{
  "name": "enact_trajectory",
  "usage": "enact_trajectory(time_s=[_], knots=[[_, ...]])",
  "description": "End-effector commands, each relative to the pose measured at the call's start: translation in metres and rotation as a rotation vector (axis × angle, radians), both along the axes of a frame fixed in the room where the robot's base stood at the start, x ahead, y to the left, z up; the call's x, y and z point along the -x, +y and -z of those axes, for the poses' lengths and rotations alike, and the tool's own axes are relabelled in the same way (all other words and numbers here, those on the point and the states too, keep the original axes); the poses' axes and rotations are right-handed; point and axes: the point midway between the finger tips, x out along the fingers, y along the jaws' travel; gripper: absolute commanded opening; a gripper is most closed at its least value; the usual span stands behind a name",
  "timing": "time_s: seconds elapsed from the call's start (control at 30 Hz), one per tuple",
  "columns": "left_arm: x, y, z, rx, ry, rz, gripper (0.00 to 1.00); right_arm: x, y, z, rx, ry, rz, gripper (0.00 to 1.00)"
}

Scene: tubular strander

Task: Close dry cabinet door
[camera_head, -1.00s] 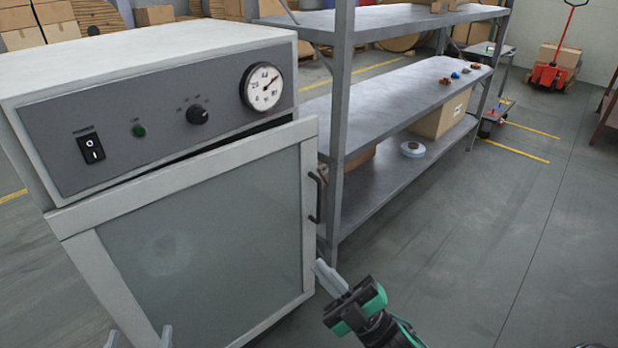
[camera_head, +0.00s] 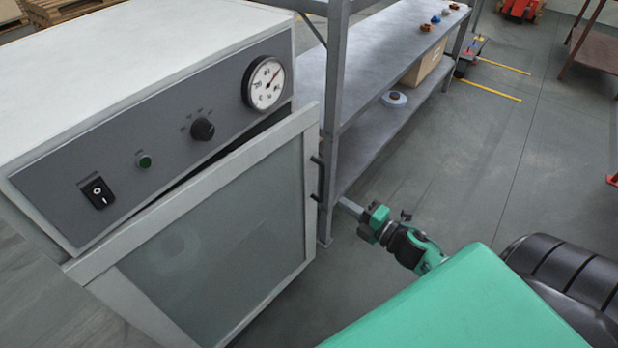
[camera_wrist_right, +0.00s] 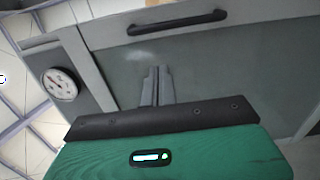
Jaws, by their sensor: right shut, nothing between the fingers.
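The dry cabinet (camera_head: 150,135) is a white box with a grey control panel, at the left in the head view. Its glass-paned door (camera_head: 215,255) stands slightly ajar; a dark gap shows between its top right and the cabinet body. The dark bar handle (camera_head: 316,180) is on the door's right edge. My right gripper (camera_head: 345,205) is shut and empty, just right of the handle in the head view. In the right wrist view its closed fingers (camera_wrist_right: 157,85) overlap the door pane, with the handle (camera_wrist_right: 178,21) beyond them. Contact cannot be told. My left gripper is out of view.
A grey metal shelf (camera_head: 375,65) stands close behind the cabinet's right side, its post (camera_head: 333,120) near the handle. It holds a cardboard box and small parts. Open floor (camera_head: 490,170) lies to the right. A red pallet jack (camera_head: 520,8) is far back.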

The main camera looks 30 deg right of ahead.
Motion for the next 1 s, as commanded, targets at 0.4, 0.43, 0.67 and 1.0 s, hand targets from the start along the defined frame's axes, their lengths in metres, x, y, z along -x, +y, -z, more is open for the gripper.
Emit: enact_trajectory(time_s=[0.4,0.43,0.67,1.0], knots=[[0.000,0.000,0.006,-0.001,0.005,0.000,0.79,-0.065,0.020,-0.002,-0.001,-0.004,-0.002,0.00],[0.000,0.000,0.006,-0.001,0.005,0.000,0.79,-0.069,0.022,-0.002,-0.001,-0.004,-0.002,0.00],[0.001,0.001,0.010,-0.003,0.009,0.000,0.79,-0.099,0.031,-0.002,0.000,-0.003,-0.002,0.00],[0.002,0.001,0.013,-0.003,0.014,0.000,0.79,-0.116,0.037,-0.001,-0.002,-0.002,-0.002,0.00]])
